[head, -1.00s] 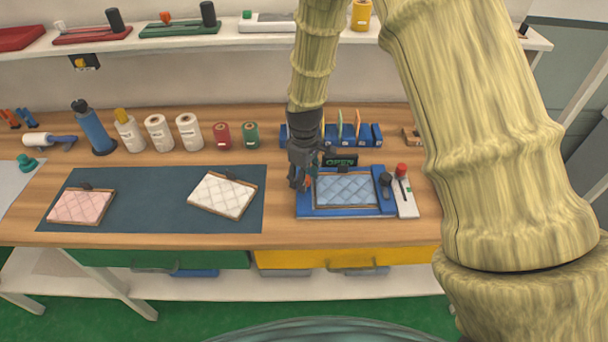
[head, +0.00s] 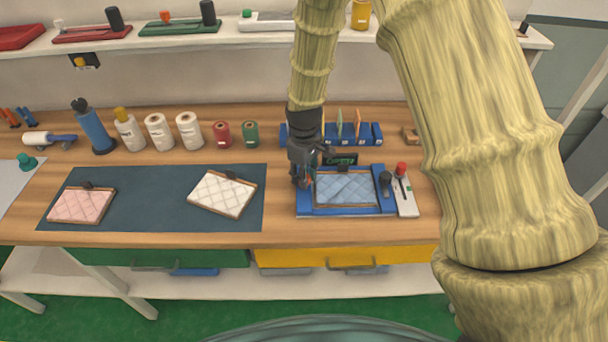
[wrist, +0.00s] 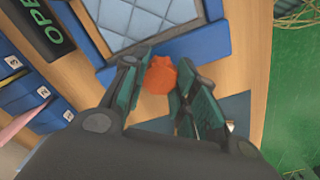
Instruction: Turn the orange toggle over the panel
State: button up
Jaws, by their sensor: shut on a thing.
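The orange toggle (wrist: 160,76) sits between my two fingertips at the edge of the blue fixture (wrist: 210,40) in the wrist view. My gripper (wrist: 162,82) is shut on the toggle, one finger on each side. In the head view my gripper (head: 303,178) is at the left end of the blue fixture (head: 345,211) and hides most of the toggle. The light blue quilted panel (head: 346,187) lies in the fixture, and it also shows in the wrist view (wrist: 150,18).
A white plate with a red knob (head: 402,170) stands at the fixture's right. Blue holders with cards (head: 360,133) stand behind. Left on a dark mat (head: 150,187) lie a white panel (head: 223,194) and a pink panel (head: 82,205). Bottles and rolls line the back.

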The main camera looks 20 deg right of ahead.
jog(key=m, duration=0.8)
jog(key=shift+r+m+p, duration=0.1)
jog(key=shift+m+p, duration=0.2)
jog(key=shift+m, duration=0.1)
jog(key=m, duration=0.4)
jog(key=shift+p, duration=0.3)
jog(key=shift+w+m, duration=0.1)
jog(key=shift+m, duration=1.9)
jog(key=shift+c, duration=0.2)
jog(key=shift+p, duration=0.3)
jog(key=o, duration=1.1)
jog(key=shift+c, duration=0.2)
notch_tip(320, 180, up, 12)
